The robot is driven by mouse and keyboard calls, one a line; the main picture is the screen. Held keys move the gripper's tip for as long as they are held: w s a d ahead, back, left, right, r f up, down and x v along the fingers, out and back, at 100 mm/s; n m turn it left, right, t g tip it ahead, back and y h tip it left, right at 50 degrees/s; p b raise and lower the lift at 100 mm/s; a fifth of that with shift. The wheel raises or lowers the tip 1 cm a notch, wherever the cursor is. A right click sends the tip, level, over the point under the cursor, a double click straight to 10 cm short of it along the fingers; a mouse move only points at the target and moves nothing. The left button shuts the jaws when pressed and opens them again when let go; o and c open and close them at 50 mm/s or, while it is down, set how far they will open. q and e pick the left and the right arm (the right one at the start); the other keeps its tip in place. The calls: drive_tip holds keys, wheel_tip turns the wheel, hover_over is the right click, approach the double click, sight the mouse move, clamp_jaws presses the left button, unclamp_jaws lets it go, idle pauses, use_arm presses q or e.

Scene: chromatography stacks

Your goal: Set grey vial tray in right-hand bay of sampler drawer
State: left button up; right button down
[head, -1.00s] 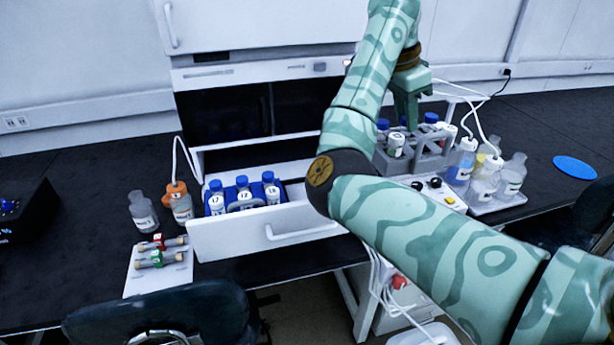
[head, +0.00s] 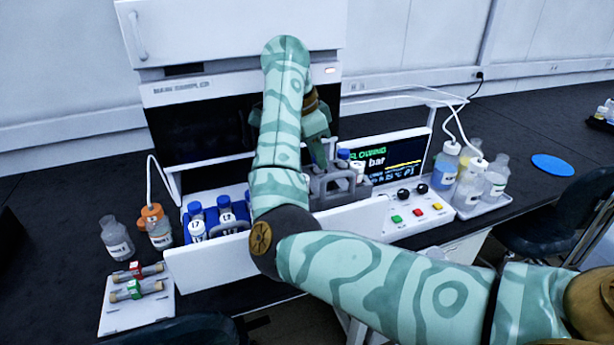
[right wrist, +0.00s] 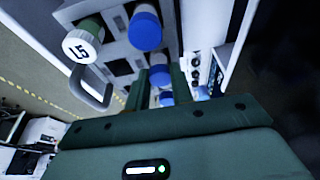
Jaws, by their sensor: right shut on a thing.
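The grey vial tray (head: 331,190) hangs from my right gripper (head: 322,150), over the right part of the open white sampler drawer (head: 215,262). In the right wrist view the grey tray (right wrist: 122,60) shows close up with blue caps and a vial marked 15. My right gripper (right wrist: 161,82) is shut on the tray there. A blue tray of vials (head: 240,213) sits in the drawer's left part. My forearm hides the drawer's middle, and the right-hand bay's floor is hidden. My left gripper is not in view.
A control panel (head: 415,212) with buttons and a lit screen (head: 385,158) stand right of the drawer. Bottles (head: 470,185) stand in a tray farther right. Left are two bottles (head: 117,238) and a white rack (head: 135,308) of tubes. The sampler cabinet (head: 200,130) rises behind.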

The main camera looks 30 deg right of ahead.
sight(307, 172)
drive_tip(key=shift+w+a+f, duration=0.1)
drive_tip(key=shift+a+f, duration=0.15)
drive_tip(key=f, duration=0.1)
drive_tip(key=f+b, duration=0.1)
drive_tip(key=f, duration=0.1)
drive_tip(key=a+f, duration=0.1)
drive_tip(key=shift+w+f, duration=0.35)
drive_tip(key=shift+a+r, duration=0.1)
drive_tip(key=shift+f+b, duration=0.2)
drive_tip(key=shift+b, duration=0.15)
drive_tip(key=c, duration=1.2)
unclamp_jaws()
drive_tip(key=shift+s+r, duration=0.1)
